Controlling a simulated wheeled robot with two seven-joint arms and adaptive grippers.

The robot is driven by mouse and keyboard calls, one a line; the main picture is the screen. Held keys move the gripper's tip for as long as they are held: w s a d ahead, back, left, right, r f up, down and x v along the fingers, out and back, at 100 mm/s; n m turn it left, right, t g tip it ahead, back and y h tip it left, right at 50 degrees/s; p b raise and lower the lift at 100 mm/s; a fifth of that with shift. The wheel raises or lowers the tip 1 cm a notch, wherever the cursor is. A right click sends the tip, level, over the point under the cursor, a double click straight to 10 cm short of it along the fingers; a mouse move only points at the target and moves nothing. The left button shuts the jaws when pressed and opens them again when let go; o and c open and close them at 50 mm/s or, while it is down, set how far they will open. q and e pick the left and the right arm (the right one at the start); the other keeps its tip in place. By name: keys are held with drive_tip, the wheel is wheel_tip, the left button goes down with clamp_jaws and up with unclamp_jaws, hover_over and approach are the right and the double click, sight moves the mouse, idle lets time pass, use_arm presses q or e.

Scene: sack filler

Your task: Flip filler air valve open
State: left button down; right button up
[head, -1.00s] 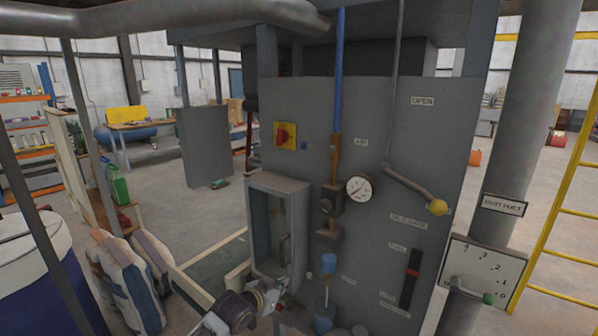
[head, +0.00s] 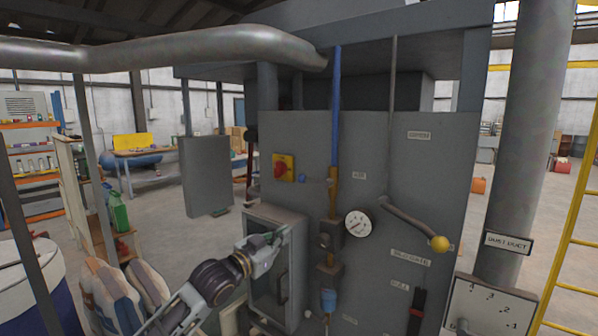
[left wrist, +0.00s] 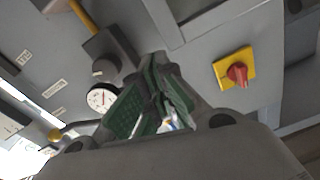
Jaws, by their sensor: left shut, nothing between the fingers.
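The air valve is a brass body (head: 332,186) on the blue pipe, left of the AIR label (head: 359,176). Its lever (head: 305,179) sticks out level to the left, with a blue tip. My left gripper (head: 280,236) is shut and empty, below the lever and apart from it, in front of the top of the grey open box. In the left wrist view its green-padded fingers (left wrist: 156,70) are together. The lever cannot be made out there, but part of the brass pipe (left wrist: 82,14) shows. My right gripper is not in view.
A red rotary switch on a yellow plate (head: 283,167) sits left of the lever. A round gauge (head: 358,224) and a dark regulator (head: 332,234) are below the valve. A bent handle with a yellow knob (head: 439,243) juts out at right. The grey box (head: 296,275) protrudes below.

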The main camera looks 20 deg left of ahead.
use_arm(q)
wheel_tip(320, 180, up, 17)
drive_tip(key=s+m+t+h, duration=0.2)
drive_tip(key=m+h, duration=0.1)
drive_tip(key=h, duration=0.1)
wheel_tip(320, 180, up, 4)
drive_tip(key=p, duration=0.4)
hover_over(315, 181)
drive_tip(key=s+a, duration=0.2)
drive_tip(key=a, duration=0.1)
drive_tip(key=f, duration=0.1)
drive_tip(key=a+f, duration=0.1)
drive_tip(key=w+f, duration=0.1)
drive_tip(key=shift+a+f, duration=0.15)
drive_tip(key=shift+f, duration=0.15)
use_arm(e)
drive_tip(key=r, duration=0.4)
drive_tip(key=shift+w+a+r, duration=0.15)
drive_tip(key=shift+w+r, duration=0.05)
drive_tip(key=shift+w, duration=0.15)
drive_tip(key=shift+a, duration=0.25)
